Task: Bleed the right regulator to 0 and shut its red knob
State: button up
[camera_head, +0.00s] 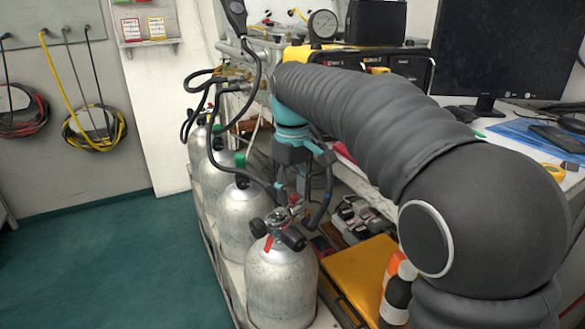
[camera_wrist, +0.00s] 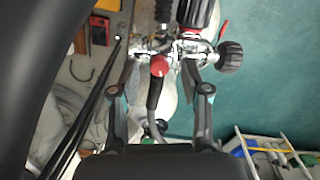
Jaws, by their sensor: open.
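A red round knob (camera_wrist: 160,66) sits near the middle of the wrist view, on silvery valve fittings (camera_wrist: 185,47). My gripper (camera_wrist: 160,72) is open, with one finger on each side of the red knob; I cannot tell whether either touches it. In the head view my gripper (camera_head: 299,192) points down at the valve of the nearest silver cylinder (camera_head: 282,285), and its fingertips are hard to make out.
A black ribbed knob (camera_wrist: 230,57) and a red lever (camera_wrist: 223,30) are close beside the fittings. Several cylinders stand in a row with black hoses. A yellow case (camera_head: 362,268) lies to the right. The green floor (camera_head: 90,250) at left is clear.

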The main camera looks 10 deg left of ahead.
aim_at(292, 197)
notch_tip(292, 197, up, 11)
dwell(0.4)
